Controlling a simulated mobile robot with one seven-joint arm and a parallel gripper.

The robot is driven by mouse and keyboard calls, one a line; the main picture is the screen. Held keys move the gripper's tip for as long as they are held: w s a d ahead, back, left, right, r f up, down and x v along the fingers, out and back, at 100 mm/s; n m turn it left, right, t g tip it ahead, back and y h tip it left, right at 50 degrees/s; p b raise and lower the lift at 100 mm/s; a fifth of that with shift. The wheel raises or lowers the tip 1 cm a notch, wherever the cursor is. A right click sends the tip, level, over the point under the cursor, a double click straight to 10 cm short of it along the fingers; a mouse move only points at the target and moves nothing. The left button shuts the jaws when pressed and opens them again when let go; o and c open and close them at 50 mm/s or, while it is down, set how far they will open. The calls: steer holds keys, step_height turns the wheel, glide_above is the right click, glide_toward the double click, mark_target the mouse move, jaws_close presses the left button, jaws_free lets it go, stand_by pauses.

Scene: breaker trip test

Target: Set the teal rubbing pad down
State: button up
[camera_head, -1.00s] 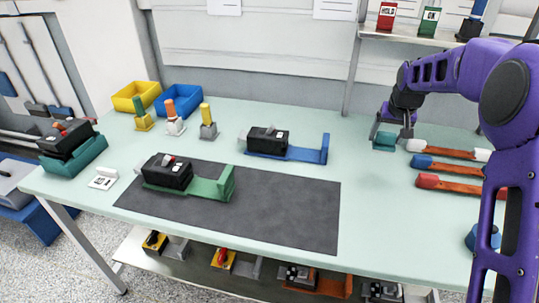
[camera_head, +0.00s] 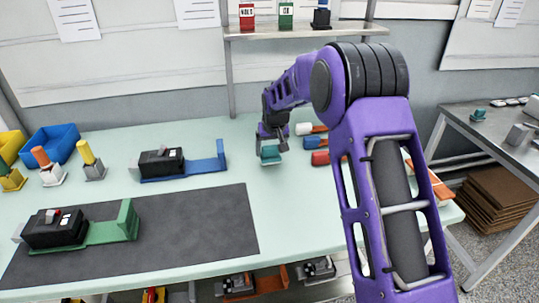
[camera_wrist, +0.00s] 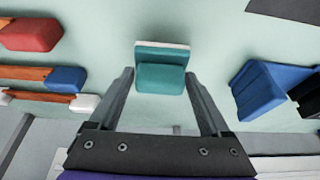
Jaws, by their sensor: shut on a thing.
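The teal rubbing pad (camera_head: 270,154) is at the end of my arm, over the back middle of the pale green table (camera_head: 285,210). My gripper (camera_head: 271,140) is above it and shut on it. In the wrist view the pad (camera_wrist: 160,77) sits between the two fingertips of my gripper (camera_wrist: 160,80), with a pale strip along its far edge. I cannot tell whether its underside touches the table.
Several brown-handled tools with white, blue and red ends, such as the red one (camera_head: 320,158), lie right of the pad. A blue stand (camera_head: 200,168) with a black breaker (camera_head: 160,163) is left. A dark mat (camera_head: 190,235) lies in front; table between is bare.

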steer(key=shift+f, duration=1.05)
steer(key=shift+f, duration=0.25)
steer(key=o, duration=1.3)
steer(key=shift+c, duration=0.2)
steer(key=shift+r, duration=0.55)
steer(key=v, duration=1.1)
steer(key=shift+r, duration=0.2)
steer(key=shift+s, duration=0.15)
